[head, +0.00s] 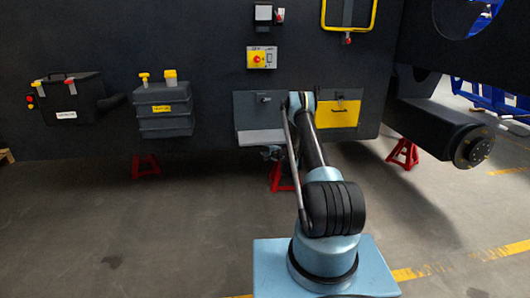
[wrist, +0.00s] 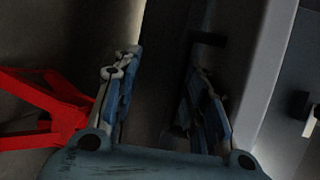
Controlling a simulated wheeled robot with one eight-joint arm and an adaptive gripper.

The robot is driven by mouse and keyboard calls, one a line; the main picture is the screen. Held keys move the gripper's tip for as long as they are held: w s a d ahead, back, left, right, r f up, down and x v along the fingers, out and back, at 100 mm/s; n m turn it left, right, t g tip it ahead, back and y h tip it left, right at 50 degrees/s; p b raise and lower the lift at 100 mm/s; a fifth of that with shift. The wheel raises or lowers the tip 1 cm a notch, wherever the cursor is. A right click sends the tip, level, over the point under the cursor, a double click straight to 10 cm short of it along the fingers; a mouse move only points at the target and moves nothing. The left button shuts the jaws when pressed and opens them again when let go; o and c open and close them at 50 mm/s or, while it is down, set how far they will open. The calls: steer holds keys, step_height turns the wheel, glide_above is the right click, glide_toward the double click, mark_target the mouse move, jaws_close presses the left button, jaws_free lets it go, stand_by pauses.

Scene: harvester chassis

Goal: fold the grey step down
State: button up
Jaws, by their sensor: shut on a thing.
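The grey step (head: 260,138) is on the dark chassis side in the head view. Its light grey ledge sticks out below a darker grey back panel (head: 247,108) with a small latch (head: 264,99). My gripper (head: 271,153) is at the underside of the ledge, mostly hidden by the ledge and my arm. In the wrist view my gripper (wrist: 164,88) has its blue-padded fingers on both sides of a dark edge. This edge runs beside the light grey face of the step (wrist: 252,70). The exact contact is dim.
A yellow-fronted box (head: 338,113) is right of the step. A grey case (head: 163,110) and a black box (head: 73,99) are to the left. Red stands (head: 281,177) are under the chassis; one shows close by in the wrist view (wrist: 45,110). The floor in front is open.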

steer(key=v, duration=1.1)
steer(key=shift+r, duration=0.1)
